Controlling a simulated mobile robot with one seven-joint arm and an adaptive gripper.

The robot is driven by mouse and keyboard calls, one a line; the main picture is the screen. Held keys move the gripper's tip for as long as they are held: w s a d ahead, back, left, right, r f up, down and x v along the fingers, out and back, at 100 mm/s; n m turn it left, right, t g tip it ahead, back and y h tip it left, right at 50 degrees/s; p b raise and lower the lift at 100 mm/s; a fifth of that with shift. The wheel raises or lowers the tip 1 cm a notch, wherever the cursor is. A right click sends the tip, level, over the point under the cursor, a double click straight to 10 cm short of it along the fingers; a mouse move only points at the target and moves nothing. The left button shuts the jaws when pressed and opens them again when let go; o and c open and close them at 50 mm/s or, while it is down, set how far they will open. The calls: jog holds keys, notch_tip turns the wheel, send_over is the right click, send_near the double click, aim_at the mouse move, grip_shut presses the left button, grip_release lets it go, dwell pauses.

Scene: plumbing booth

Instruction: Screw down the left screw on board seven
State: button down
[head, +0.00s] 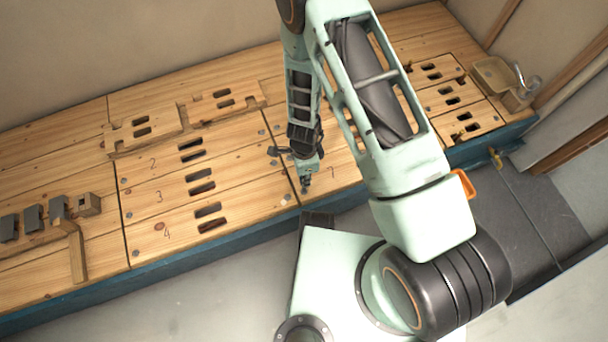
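Board seven (345,178), a light wooden plank with a "7" written on it, lies on the workbench at the centre right, partly behind my arm. My gripper (306,186) points down at the left end of this board, close to the seam with the boards marked 2, 3 and 4. The left screw of board seven cannot be made out; my gripper covers that spot. Whether the fingertips touch the board, and whether they are open or shut, is too small to tell.
Slotted boards (200,188) lie left of my gripper, with small grey screw heads along the seams. A wooden block (89,204) and dark grey pieces (33,218) stand at far left. A small basin with a tap (497,75) is at back right. My arm hides much of the right side.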

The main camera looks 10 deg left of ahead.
notch_tip(320, 180, up, 7)
jog(key=p, duration=0.5)
jog(key=shift+f, duration=0.15)
